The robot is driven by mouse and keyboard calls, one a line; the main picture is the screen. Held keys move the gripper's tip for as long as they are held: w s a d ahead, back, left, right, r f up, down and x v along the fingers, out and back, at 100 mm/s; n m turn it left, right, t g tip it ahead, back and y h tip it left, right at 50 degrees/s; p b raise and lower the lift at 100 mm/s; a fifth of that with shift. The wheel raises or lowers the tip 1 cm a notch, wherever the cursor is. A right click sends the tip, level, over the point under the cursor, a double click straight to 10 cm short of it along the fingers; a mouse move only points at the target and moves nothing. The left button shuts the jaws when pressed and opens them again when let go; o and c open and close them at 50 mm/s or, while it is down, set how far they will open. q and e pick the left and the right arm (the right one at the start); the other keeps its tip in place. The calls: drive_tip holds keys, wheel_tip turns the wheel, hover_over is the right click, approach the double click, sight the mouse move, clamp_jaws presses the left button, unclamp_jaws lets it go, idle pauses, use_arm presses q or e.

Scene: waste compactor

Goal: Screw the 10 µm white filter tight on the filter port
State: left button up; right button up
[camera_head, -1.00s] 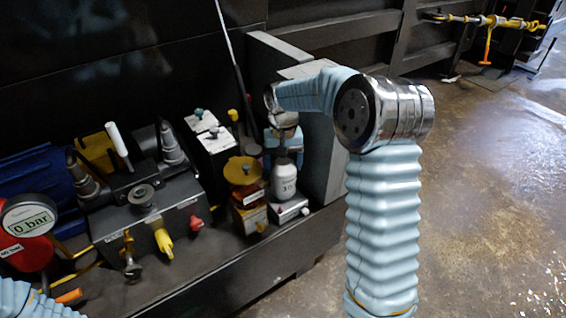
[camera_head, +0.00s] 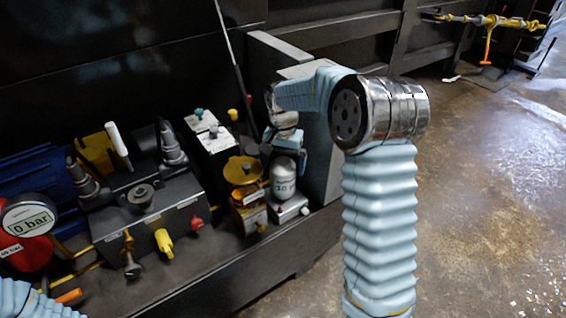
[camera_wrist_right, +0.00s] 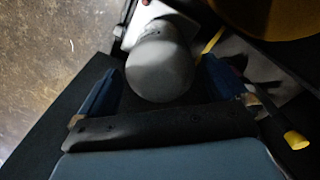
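The white filter (camera_head: 284,183), marked "10", stands upright on a small white block (camera_head: 291,209) at the right of the bench. My right gripper (camera_head: 283,157) is just above and around its top, pointing down. In the right wrist view the filter (camera_wrist_right: 160,72) lies between the two blue fingers of the gripper (camera_wrist_right: 158,85), with a gap on both sides, so the gripper is open. A dark round fitting (camera_head: 140,194) sits on the grey valve block; I cannot tell whether it is the filter port. My left gripper is out of view; only its arm shows at bottom left.
An amber filter with a yellow top (camera_head: 244,171) stands close left of the white one. A grey wall panel (camera_head: 322,150) rises close on the right. The valve block (camera_head: 170,200), with yellow and red knobs, and a gauge reading 0 bar (camera_head: 28,220) are further left.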

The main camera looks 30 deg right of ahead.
drive_tip(key=n, duration=1)
drive_tip(key=shift+n, duration=0.3)
drive_tip(key=n, duration=0.4)
drive_tip(key=shift+n, duration=0.4)
drive_tip(key=n, duration=0.5)
drive_tip(key=shift+c, duration=0.3)
